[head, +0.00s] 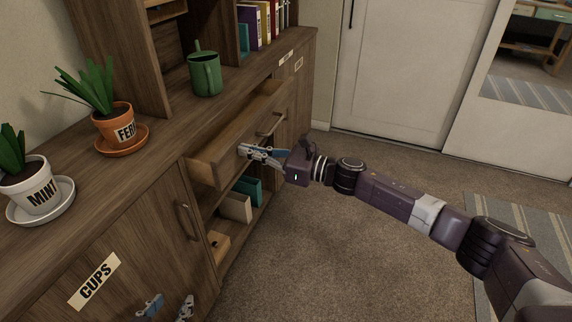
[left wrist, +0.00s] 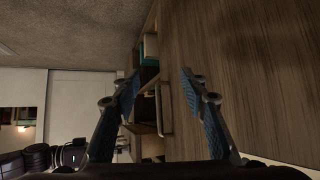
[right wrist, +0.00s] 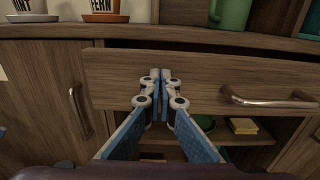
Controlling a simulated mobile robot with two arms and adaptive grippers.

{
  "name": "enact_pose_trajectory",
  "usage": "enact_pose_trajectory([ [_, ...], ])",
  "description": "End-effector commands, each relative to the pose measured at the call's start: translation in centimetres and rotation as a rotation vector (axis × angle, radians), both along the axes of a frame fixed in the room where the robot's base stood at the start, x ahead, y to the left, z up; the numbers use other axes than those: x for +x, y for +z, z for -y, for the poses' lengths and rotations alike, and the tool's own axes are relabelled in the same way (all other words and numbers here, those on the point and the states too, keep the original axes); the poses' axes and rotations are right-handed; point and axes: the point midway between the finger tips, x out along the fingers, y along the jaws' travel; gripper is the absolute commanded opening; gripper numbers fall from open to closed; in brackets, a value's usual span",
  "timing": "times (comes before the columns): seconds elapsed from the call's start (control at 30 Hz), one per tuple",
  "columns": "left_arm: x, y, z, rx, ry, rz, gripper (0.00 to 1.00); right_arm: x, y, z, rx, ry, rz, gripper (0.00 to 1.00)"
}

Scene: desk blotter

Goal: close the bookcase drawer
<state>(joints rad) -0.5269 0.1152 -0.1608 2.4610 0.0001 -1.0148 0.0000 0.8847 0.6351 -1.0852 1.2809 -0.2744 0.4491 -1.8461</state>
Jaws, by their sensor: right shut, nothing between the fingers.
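The bookcase drawer (head: 211,168) is pulled out of the wooden bookcase, with its open inside showing from above in the head view. In the right wrist view its plain wooden front (right wrist: 200,82) spans the picture, with a metal bar handle (right wrist: 268,98) to the right. My right gripper (head: 243,151) is shut and empty. Its fingertips (right wrist: 160,76) are at the drawer front, left of the handle; I cannot tell whether they touch. My left gripper (head: 167,307) is low before the CUPS door, its fingers (left wrist: 160,78) apart and empty.
Below the drawer is an open shelf with books and boxes (head: 235,207). The carpet (head: 300,255) in front is clear.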

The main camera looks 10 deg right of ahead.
Motion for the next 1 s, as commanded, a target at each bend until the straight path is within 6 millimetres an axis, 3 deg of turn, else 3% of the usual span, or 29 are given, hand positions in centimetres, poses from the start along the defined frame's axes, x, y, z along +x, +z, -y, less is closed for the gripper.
enact_pose_trajectory([
  [0.1, 2.6, 2.7, 1.1, -0.038, -0.013, 0.166, 0.40, 1.2, -0.2, -1.8, 0.001, 0.001, 0.003, 0.00],
  [0.3, 5.5, 8.7, 2.6, -0.107, -0.031, 0.454, 0.40, 2.8, -0.2, -4.4, 0.001, 0.002, 0.003, 0.00],
  [0.6, 6.1, 16.5, 3.8, -0.194, -0.051, 0.794, 0.40, 4.6, -0.1, -6.9, -0.001, 0.000, 0.001, 0.00],
  [0.8, 5.7, 19.1, 4.0, -0.223, -0.056, 0.904, 0.40, 5.2, -0.1, -7.6, 0.000, 0.000, 0.000, 0.00],
  [1.0, 5.5, 19.8, 4.0, -0.231, -0.058, 0.935, 0.40, 5.3, 0.1, -7.9, 0.000, -0.001, 0.001, 0.00],
])
